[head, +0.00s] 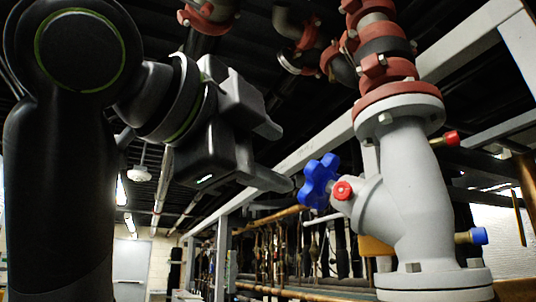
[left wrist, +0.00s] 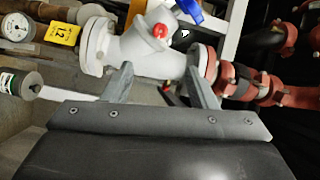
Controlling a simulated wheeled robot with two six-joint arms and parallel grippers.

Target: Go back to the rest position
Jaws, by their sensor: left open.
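My left gripper (head: 280,156) is open and empty, its fingers pointing right toward a grey valve body (head: 408,190). The lower fingertip shows close to the blue handwheel (head: 318,182), with a small gap in the picture. In the left wrist view, the two fingers of my left gripper (left wrist: 159,66) stand apart with nothing held between them. The valve body (left wrist: 145,52) lies beyond them, and part of the blue handwheel (left wrist: 188,10) shows at the top edge. My right gripper is in neither view.
Red pipe couplings (head: 388,65) rise above the valve. A grey beam (head: 290,150) runs diagonally behind my gripper. A red cap (head: 343,190) sits by the handwheel. A gauge (left wrist: 17,27) and a yellow tag (left wrist: 62,33) show in the left wrist view.

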